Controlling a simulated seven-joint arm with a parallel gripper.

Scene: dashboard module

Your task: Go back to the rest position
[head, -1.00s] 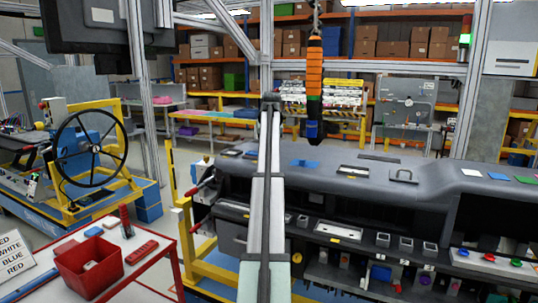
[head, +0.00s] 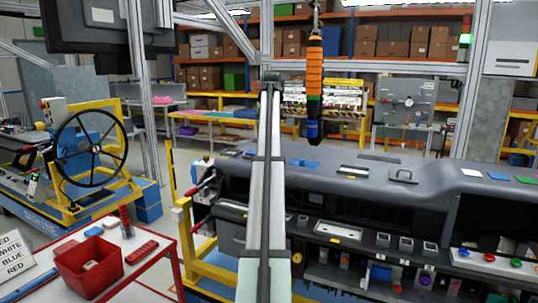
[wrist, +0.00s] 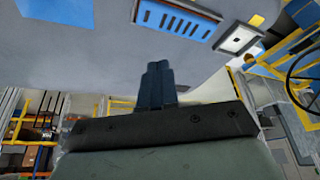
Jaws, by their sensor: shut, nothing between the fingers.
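My gripper (wrist: 158,82) shows in the wrist view with its two dark fingers pressed together and nothing between them. Its fingertips point toward the grey dashboard (wrist: 90,40), which fills the top of that view; I cannot tell the exact gap. In the head view my arm reaches up the middle of the picture, in front of the dashboard module (head: 340,185). The gripper itself cannot be made out there.
A blue vent panel (wrist: 175,20) and a white-framed switch panel (wrist: 238,38) are on the dashboard. An orange hanging tool (head: 314,85) is close right of my arm's top in the head view. A red bin (head: 90,265) stands on the left table.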

